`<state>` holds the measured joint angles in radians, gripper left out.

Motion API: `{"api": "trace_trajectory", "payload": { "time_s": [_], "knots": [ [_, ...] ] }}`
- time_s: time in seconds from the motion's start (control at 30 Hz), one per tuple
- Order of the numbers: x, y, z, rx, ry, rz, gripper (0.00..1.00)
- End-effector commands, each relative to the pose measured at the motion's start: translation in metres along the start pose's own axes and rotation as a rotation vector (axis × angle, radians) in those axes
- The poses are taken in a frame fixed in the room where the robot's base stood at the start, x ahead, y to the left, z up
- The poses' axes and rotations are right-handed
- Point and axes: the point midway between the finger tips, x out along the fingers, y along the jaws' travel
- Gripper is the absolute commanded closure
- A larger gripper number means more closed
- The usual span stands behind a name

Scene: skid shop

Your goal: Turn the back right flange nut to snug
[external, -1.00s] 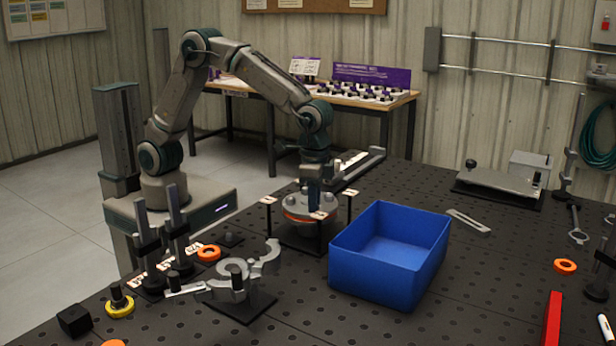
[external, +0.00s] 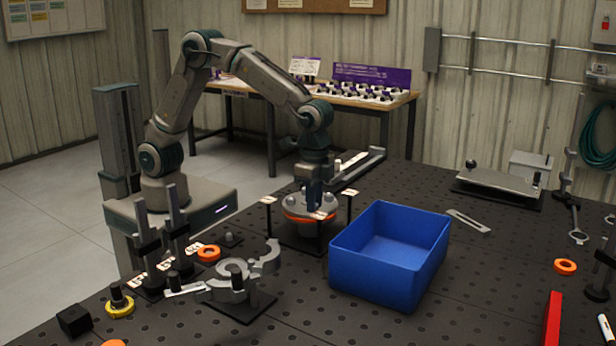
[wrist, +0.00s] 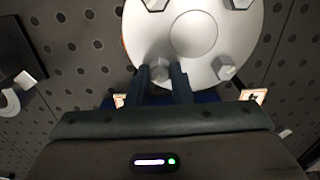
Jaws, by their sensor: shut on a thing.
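The round grey flange (external: 300,208) sits on a stand with an orange ring under its plate, left of the blue bin. In the wrist view the flange plate (wrist: 195,58) shows several hex nuts around its raised centre. My gripper (external: 314,204) points down over the flange. In the wrist view my gripper (wrist: 161,76) has its two fingers on either side of one flange nut (wrist: 158,67), shut on it. Another flange nut (wrist: 225,68) stands free to the right. Fingers partly hide the gripped nut, and its seating cannot be seen.
Thin posts with white-marked tops (external: 268,199) stand around the flange. The blue bin (external: 372,268) is close on the right. A grey open clamp (external: 236,277) and upright black-based posts (external: 149,245) are at front left.

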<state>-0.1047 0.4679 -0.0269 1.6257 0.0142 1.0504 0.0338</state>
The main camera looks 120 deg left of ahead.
Motion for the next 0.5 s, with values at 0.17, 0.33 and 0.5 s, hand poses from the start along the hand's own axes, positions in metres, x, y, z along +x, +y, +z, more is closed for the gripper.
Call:
{"api": "trace_trajectory", "payload": {
  "time_s": [0.17, 0.33, 0.5],
  "knots": [
    [-0.0047, -0.0003, -0.0024, -0.001, 0.012, -0.001, 0.58],
    [-0.0026, -0.0001, -0.0015, -0.001, 0.007, 0.000, 0.58],
    [-0.0049, 0.0000, -0.0014, -0.001, 0.006, 0.000, 0.58]
  ]
}}
